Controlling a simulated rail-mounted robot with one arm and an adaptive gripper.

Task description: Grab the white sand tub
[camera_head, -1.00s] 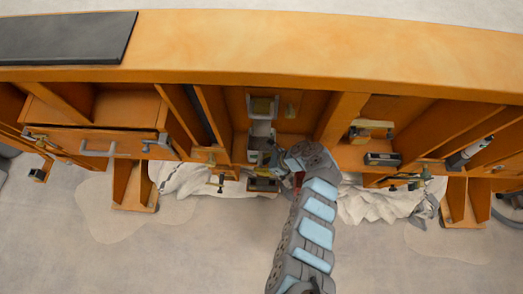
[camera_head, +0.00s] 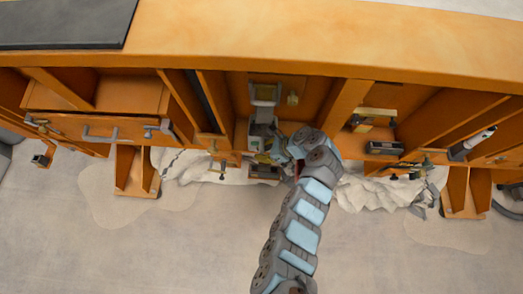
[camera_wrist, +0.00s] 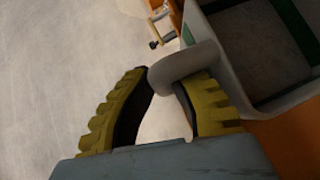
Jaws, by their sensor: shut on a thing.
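The white sand tub shows in the wrist view (camera_wrist: 220,30) as a pale open container at the upper right, with a dark inside and green strips. A rounded pale handle or lip sticks out from it. My gripper (camera_wrist: 168,82) has ridged yellow fingers on both sides of this part and is shut on it. In the head view the tub (camera_head: 264,112) is a small pale shape inside an open bay under the orange bench. My gripper (camera_head: 272,150) is at the bay's front, partly hidden by my wrist. The tub's underside is hidden.
The orange bench (camera_head: 330,40) overhangs the bay, with upright dividers close on both sides. A drawer with a grey handle (camera_head: 100,134) is at left. Clamps and small tools lie in the right bays. Pale crumpled sheets (camera_head: 385,200) lie beneath; the front floor is open.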

